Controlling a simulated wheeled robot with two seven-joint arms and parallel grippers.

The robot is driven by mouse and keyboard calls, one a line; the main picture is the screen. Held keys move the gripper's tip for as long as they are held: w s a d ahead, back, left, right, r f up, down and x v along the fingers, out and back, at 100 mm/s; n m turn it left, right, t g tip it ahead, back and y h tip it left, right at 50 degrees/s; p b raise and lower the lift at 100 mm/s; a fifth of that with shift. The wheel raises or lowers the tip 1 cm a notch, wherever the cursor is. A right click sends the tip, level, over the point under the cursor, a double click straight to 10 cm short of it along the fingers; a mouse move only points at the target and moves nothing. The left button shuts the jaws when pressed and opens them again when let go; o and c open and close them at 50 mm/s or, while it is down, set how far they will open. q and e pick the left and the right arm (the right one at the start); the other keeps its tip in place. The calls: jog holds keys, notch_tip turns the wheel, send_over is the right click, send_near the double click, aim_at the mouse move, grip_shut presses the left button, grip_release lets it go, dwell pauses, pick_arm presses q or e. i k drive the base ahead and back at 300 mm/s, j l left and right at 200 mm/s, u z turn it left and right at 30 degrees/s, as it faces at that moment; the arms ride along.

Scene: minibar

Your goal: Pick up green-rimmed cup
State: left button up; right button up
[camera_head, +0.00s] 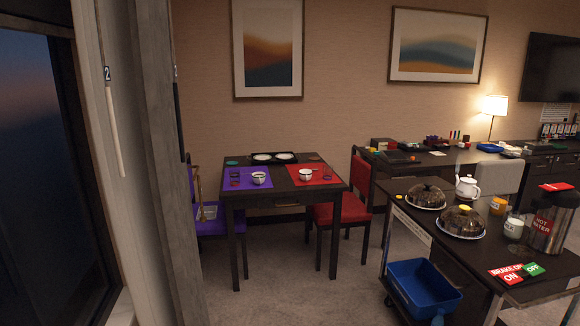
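I cannot make out for sure which cup has a green rim. A white cup (259,178) stands on the purple mat of the small dark table. A second white cup (306,174) stands on the red mat. A pale cup (514,227) stands on the dark cart at the right, near the hot water urn; its rim is too small to tell. Neither of my grippers is in view.
The dark table (282,192) has a purple chair (210,224) and a red chair (360,189). The cart carries domed plates (463,221), a white teapot (467,187) and the urn (549,222). A blue bin (425,286) sits low on it. Carpet before the table is clear.

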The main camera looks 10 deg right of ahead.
aim_at(259, 178)
jog(key=i+l, duration=0.3)
jog(key=i, duration=0.15)
jog(key=i+l, duration=0.35)
jog(key=i+l+z, duration=0.1)
jog(key=i+l, duration=0.2)
jog(key=i, duration=0.3)
jog(key=i+l, duration=0.3)
jog(key=i, duration=0.15)
jog(key=i+l, duration=0.25)
jog(key=i, duration=0.2)
